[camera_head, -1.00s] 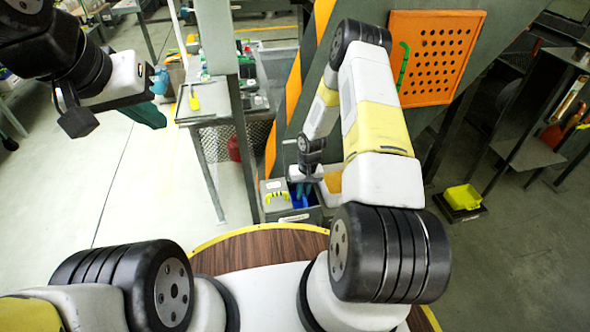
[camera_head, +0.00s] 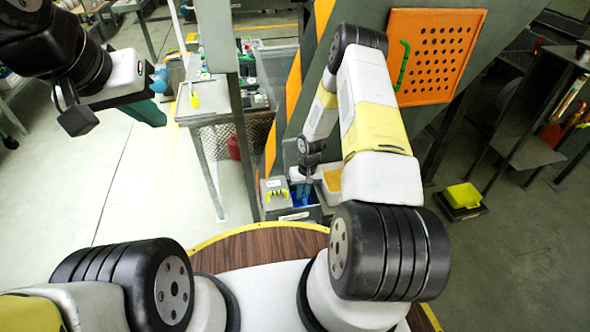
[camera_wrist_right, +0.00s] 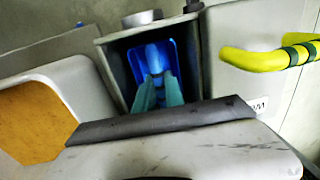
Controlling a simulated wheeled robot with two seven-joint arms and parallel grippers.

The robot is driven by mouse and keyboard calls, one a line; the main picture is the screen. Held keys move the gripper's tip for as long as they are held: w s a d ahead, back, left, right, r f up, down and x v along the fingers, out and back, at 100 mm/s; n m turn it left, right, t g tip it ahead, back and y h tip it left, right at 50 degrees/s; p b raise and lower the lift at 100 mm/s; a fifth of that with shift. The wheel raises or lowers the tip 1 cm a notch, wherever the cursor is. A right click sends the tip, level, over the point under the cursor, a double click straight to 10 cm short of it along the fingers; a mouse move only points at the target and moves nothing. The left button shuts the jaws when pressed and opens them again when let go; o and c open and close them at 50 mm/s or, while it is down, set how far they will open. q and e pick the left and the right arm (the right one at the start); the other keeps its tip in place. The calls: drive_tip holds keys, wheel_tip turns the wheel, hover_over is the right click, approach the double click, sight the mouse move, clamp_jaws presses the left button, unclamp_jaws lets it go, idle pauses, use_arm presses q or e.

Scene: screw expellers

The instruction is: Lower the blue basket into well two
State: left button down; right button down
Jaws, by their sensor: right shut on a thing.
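The blue basket (camera_wrist_right: 165,56) is inside an open grey rectangular well (camera_wrist_right: 113,68) in the right wrist view. My right gripper (camera_wrist_right: 154,83) has its teal fingers together on the basket's upright blue middle part. In the head view the basket (camera_head: 302,197) is a small blue patch under my right wrist. The basket's bottom and the well's depth are hidden, so I cannot tell whether it rests on the floor. My left gripper (camera_head: 147,112) hangs at the upper left, away from the wells; its jaw gap is unclear.
A grey-white box with a yellow handle (camera_wrist_right: 262,60) adjoins the well, and a white tray with orange content (camera_wrist_right: 30,120) is on the other side. A dark bar (camera_wrist_right: 160,122) crosses in front. A sloping beam with an orange perforated panel (camera_head: 432,55) stands behind.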

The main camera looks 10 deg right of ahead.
drive_tip(key=c, duration=0.9)
unclamp_jaws()
drive_tip(key=shift+c, duration=0.2)
drive_tip(key=shift+r, duration=0.1)
drive_tip(key=shift+r, duration=4.95)
